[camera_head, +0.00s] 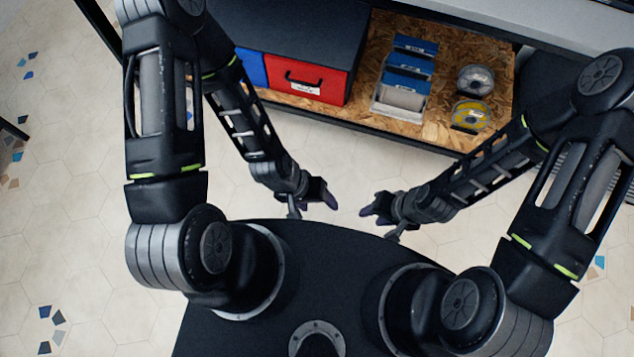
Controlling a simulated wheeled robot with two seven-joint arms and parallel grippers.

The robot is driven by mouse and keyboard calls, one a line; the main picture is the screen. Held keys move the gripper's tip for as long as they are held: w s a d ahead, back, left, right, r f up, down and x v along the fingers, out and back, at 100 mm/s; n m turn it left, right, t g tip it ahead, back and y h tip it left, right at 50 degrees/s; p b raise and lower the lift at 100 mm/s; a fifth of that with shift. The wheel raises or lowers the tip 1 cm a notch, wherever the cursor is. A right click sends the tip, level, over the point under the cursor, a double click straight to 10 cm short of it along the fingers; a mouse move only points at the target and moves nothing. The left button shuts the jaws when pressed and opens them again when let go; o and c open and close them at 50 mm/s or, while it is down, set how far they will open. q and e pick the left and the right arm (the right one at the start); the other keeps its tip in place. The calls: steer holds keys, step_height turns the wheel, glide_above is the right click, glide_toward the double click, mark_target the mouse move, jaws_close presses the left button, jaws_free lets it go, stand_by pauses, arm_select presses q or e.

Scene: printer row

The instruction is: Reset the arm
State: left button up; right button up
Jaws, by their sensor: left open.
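My two black arms show from above, each bent at the elbow, with the forearms angled inward. My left gripper (315,206) hangs over the tiled floor, just beyond the front edge of my dark base. Its fingers are apart and nothing shows between them. My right gripper (379,215) is a short way to the right, pointing toward the left one. The two grippers are apart and do not touch. The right fingers are small and dark, and their gap is hard to make out.
A wooden shelf (437,131) stands ahead. It holds a black cabinet with a red drawer (300,78), a tray of blue boxes (405,75), a clear spool (475,80) and a yellow spool (469,115). The tiled floor (70,210) is open on the left.

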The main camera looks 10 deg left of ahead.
step_height(320, 180, up, 3)
steer(key=p, duration=0.2)
steer(key=shift+f+p, duration=0.15)
steer(key=shift+p, duration=0.2)
stand_by(0.8)
